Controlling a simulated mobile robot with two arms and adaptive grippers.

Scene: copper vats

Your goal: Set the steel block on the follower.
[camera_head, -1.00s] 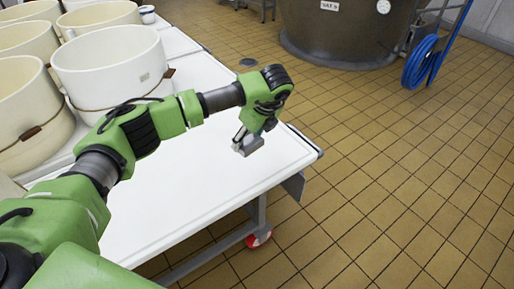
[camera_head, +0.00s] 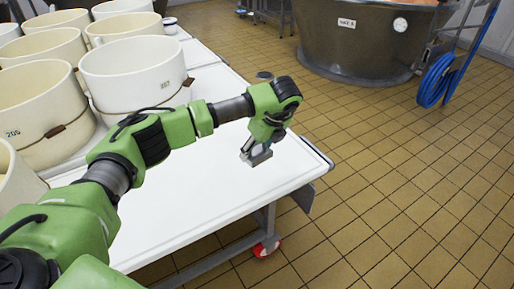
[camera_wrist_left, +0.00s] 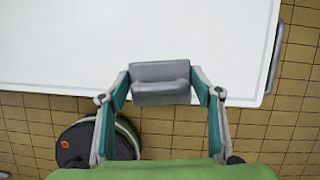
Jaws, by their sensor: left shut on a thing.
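The steel block (camera_head: 257,157) is a small grey piece with a ledge-like shape. My left gripper (camera_head: 251,146) is shut on it near the right end of the white table. In the left wrist view the block (camera_wrist_left: 160,70) sits between the two fingertips of the left gripper (camera_wrist_left: 160,88), with the white table top behind it. I cannot tell whether it touches the table. I cannot make out the follower. My right gripper is not in view.
Several cream moulds with cord bands (camera_head: 138,75) stand along the left of the white table (camera_head: 195,195). The table's middle is clear. A large vat (camera_head: 365,50) and a coiled blue hose (camera_head: 433,86) stand across the tiled floor.

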